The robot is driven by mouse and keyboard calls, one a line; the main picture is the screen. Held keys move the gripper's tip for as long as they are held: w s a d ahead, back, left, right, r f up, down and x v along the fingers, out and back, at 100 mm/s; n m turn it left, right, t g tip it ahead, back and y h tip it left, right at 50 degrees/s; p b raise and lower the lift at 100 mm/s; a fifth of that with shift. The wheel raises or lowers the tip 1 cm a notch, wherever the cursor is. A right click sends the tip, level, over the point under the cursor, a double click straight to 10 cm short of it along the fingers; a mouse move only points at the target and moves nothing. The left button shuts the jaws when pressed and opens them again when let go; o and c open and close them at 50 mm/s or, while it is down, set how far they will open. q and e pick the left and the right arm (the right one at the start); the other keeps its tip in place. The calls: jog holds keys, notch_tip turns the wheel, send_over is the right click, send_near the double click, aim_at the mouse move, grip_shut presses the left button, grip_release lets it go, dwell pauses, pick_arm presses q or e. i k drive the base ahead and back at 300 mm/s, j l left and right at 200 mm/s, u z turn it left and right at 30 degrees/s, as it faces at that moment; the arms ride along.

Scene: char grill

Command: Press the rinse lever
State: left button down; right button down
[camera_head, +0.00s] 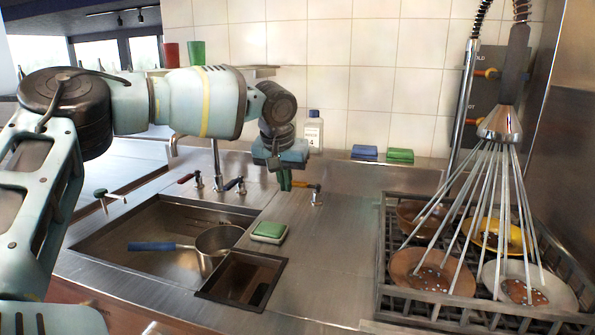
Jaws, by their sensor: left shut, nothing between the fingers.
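A metal spray head (500,125) hangs at the right from a coiled hose. A flat dark grey lever (516,62) rises above it. Pale straight streams fan down from the spray head onto plates in a dark rack (378,270). My left gripper (284,184) is shut and empty, pointing down behind the sink. It is well to the left of the spray head, close to a small tap with an orange handle (306,186); whether they touch I cannot tell. My right gripper is not in view.
The sink (130,240) holds a pot with a blue handle (160,246). A green sponge (269,231) lies on the counter. A white bottle (313,130) and blue and green sponges stand along the back.

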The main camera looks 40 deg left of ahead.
aim_at(317, 187)
jog(key=i+j, duration=0.65)
jog(key=j, duration=0.2)
